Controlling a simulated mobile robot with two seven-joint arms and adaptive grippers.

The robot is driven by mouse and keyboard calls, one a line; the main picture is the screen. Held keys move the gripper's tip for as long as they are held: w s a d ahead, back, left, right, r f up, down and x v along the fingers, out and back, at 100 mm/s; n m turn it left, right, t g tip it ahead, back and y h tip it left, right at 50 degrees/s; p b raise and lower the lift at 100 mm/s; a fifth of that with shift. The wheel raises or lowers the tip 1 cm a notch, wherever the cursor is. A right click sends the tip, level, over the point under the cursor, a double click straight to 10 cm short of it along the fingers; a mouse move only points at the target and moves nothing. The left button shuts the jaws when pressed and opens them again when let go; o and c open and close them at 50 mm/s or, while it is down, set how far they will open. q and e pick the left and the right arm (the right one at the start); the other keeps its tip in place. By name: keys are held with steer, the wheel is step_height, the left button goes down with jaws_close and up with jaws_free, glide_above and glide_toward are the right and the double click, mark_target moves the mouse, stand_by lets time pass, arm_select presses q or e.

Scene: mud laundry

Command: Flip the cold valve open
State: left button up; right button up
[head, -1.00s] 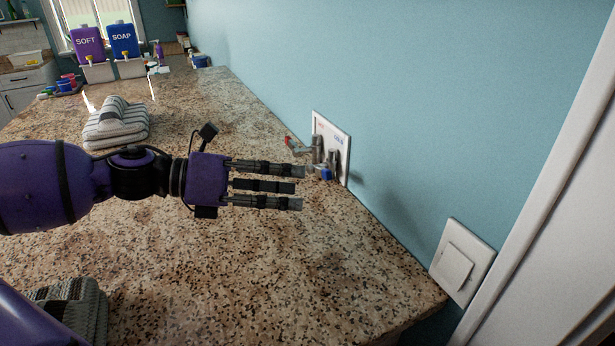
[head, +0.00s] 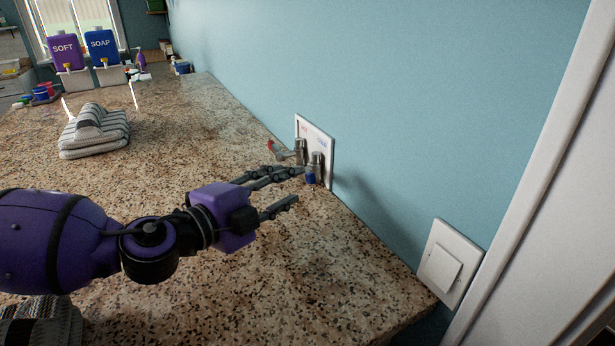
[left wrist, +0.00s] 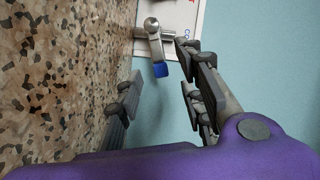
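The cold valve (head: 317,161) is a metal valve with a blue-tipped lever, on a white wall plate (head: 327,145) with blue lettering above it. Its blue tip (left wrist: 160,70) hangs down and slightly out from the wall. My left gripper (head: 297,186) is open and empty, its fingers pointing at the valve. In the head view the upper fingertips overlap or nearly reach the lever; contact is unclear. In the left wrist view the lever shows beyond and between the spread fingers (left wrist: 157,88). My right gripper is out of view.
A red-tipped valve (head: 283,152) sits left of the cold valve. A light switch (head: 442,268) is on the wall at right. Folded striped towels (head: 95,131) lie on the granite counter (head: 215,125). Soft and soap dispensers (head: 85,48) stand far back. The counter near the gripper is clear.

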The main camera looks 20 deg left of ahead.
mark_target(305, 178)
arm_select(q)
steer(key=shift+b+x, duration=0.5)
steer(key=shift+x, duration=3.1)
jaws_close()
